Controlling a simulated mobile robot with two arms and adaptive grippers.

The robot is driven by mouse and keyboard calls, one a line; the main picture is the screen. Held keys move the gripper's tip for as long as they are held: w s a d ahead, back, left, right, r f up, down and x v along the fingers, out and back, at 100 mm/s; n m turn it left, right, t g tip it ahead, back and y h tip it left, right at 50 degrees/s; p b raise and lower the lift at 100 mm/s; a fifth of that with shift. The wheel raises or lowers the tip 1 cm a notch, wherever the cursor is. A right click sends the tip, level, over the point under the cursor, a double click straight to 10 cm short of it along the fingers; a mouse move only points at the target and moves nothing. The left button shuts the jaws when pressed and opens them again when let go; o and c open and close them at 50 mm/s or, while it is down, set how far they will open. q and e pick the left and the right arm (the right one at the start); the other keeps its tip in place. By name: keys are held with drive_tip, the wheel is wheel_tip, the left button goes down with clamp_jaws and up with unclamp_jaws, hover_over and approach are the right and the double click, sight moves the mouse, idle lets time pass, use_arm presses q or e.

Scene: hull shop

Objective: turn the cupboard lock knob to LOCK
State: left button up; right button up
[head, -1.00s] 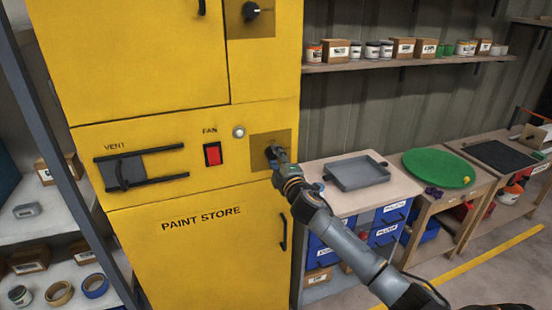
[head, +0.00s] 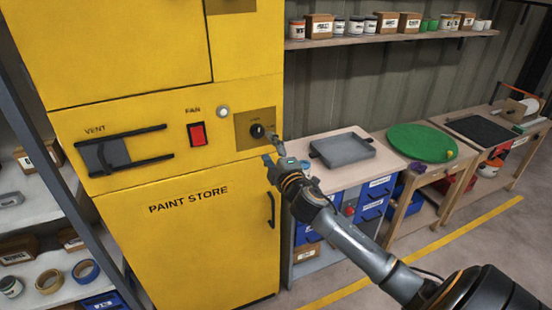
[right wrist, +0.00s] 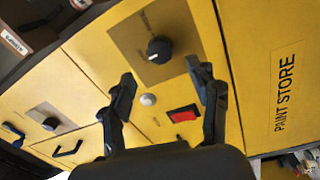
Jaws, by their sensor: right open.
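A round black knob (head: 257,130) sits on a tan plate (head: 242,140) on the yellow cupboard (head: 120,220), right of the fan switch. It shows uncovered in the right wrist view (right wrist: 159,49), beyond the fingertips; its small lettering and pointer direction are too small to read. My right gripper (head: 270,149) is just below and right of the knob in the head view, open and empty, apart from it. Its two spread fingers show in the right wrist view (right wrist: 163,88). My left gripper is not in view.
A red fan switch (head: 197,134), a pale round lamp (head: 223,112) and the vent slider (head: 105,155) are on the same panel. A second knob (right wrist: 50,123) shows in the right wrist view. A bench with a grey tray (head: 342,149) stands right of the cupboard.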

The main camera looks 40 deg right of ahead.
drive_tip(key=shift+v, duration=2.35)
drive_tip(key=s+f+m+g+b, duration=0.1)
drive_tip(key=s+f+m+g, duration=0.15)
drive_tip(key=f, duration=1.35)
drive_tip(key=s+f+m+g, duration=0.2)
drive_tip(key=s+f+g, duration=0.15)
drive_tip(key=f, duration=1.25)
drive_tip(key=s+a+f+m+g+y, duration=0.1)
drive_tip(key=s+a+f+g, duration=0.2)
drive_tip(key=s+f, duration=0.55)
drive_tip(key=s+a+f+m+g+y, duration=0.1)
drive_tip(key=s+a+f+m+g, duration=0.1)
drive_tip(key=s+f, duration=0.65)
drive_tip(key=s+a+f+m+g, duration=0.1)
drive_tip(key=s+a+f, duration=0.3)
drive_tip(key=s, duration=0.4)
drive_tip(key=s+a+f+m+g+y+b, duration=0.1)
drive_tip(key=s+a+f+g, duration=0.2)
drive_tip(key=s+f, duration=0.4)
drive_tip(key=s+a+f+m+g+y, duration=0.1)
drive_tip(key=s+a+f, duration=0.3)
drive_tip(key=s, duration=0.7)
wheel_tip(320, 180, down, 2)
drive_tip(key=shift+s+a+f+g+b, duration=0.2)
drive_tip(key=shift+a+g+b, duration=0.1)
drive_tip(key=shift+g, duration=0.3)
